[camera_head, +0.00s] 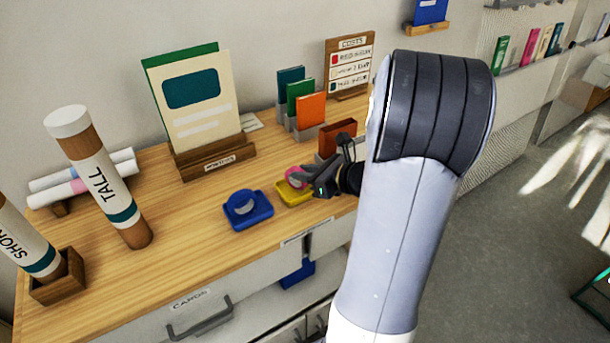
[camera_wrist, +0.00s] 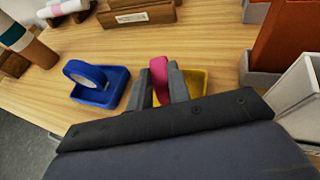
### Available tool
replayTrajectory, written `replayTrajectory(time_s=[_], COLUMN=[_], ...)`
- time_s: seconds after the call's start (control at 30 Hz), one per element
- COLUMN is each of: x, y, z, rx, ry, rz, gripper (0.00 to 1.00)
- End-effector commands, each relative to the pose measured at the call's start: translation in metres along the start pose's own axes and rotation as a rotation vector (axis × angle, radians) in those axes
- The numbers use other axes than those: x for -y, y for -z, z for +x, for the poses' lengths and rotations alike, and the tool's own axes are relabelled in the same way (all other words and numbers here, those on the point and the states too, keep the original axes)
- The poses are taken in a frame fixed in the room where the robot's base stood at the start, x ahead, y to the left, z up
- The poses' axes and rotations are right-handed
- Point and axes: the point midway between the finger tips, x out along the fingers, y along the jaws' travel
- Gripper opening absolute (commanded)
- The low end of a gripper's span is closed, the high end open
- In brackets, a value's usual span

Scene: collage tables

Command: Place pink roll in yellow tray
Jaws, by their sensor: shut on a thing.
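The pink roll (camera_head: 296,178) is between the fingers of my gripper (camera_head: 299,180), at the yellow tray (camera_head: 291,199) on the wooden table. In the wrist view, the pink roll (camera_wrist: 159,78) stands upright between the two grey fingers of my gripper (camera_wrist: 161,82), which are shut on it. The yellow tray (camera_wrist: 199,80) shows behind and to the right of the fingers. The roll's lower part is hidden by the fingers, so I cannot tell whether it touches the tray's floor.
A blue tray (camera_head: 262,219) holding a blue roll (camera_head: 242,203) is just left of the yellow tray. A card holder (camera_head: 215,160), upright books (camera_head: 312,108) and a brown box (camera_head: 338,137) stand behind. Tall tubes (camera_head: 110,190) stand at left. Bare wood lies between.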

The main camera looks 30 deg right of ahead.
Motion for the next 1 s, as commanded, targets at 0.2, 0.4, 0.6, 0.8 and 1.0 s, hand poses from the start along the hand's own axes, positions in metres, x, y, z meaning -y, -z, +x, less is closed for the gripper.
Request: replayTrajectory(time_s=[0.2,0.4,0.6,0.8,1.0], x=[0.0,-0.0001,-0.0001,-0.0001,-0.0001], y=[0.005,0.0084,0.0083,0.0083,0.0069], z=[0.0021,0.0035,0.0035,0.0034,0.0029], rx=[0.001,0.001,0.001,0.001,0.001], ry=[0.001,0.001,0.001,0.001,0.001], rz=[-0.001,-0.001,-0.001,-0.001,-0.001], gripper=[0.0,0.0,0.29,0.4,0.4])
